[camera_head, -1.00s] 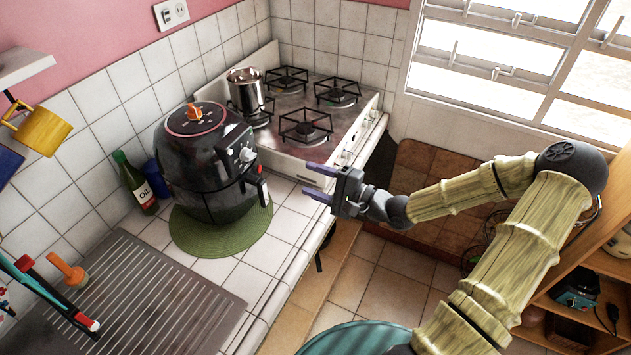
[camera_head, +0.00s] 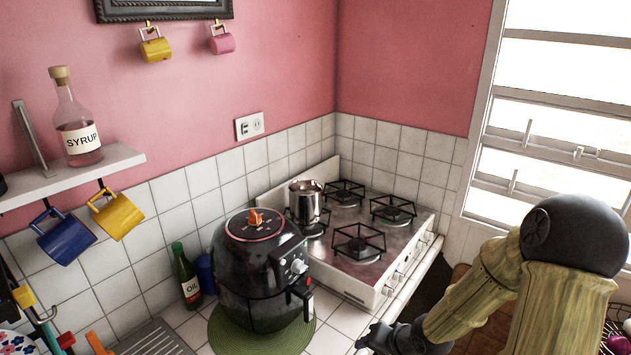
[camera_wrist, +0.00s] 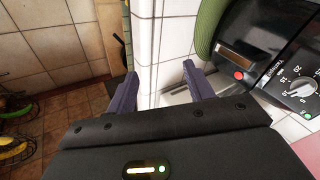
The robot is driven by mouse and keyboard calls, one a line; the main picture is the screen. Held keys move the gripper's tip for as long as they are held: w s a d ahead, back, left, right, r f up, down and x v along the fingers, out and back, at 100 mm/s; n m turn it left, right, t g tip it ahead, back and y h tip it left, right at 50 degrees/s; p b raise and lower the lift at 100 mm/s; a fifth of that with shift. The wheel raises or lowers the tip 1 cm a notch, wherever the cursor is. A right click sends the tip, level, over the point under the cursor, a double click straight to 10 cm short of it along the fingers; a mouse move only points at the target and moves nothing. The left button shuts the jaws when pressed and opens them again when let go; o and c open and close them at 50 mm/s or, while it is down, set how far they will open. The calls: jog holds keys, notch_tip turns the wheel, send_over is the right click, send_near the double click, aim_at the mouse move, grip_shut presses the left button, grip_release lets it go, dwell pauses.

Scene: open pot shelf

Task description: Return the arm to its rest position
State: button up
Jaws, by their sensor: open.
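My gripper (camera_head: 374,340) is at the bottom edge of the head view, partly cut off, in front of the counter and to the right of the black air fryer (camera_head: 258,285). In the wrist view my gripper (camera_wrist: 159,86) shows its two purple fingers apart, with nothing between them but the white tiled counter edge behind. The air fryer (camera_wrist: 240,55) is to the right of the fingers there, and I see no contact. My bamboo-textured arm bends at a dark elbow at the right of the head view.
The stove (camera_head: 366,255) carries a metal pot (camera_head: 305,203). An oil bottle (camera_head: 187,277) stands behind the fryer's green mat (camera_head: 237,340). A shelf (camera_head: 75,178) holds a syrup bottle (camera_head: 79,130). Open tiled floor (camera_wrist: 60,120) shows left of the counter.

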jog(key=s+d+r+n+g+h, duration=0.1)
jog(key=s+r+n+h, duration=0.3)
jog(key=s+r, duration=0.6)
jog(key=shift+s+d+g, duration=0.35)
jog(key=shift+s+g, duration=0.25)
jog(key=shift+g, duration=0.2)
jog(key=shift+r, duration=0.1)
dwell(6.1)
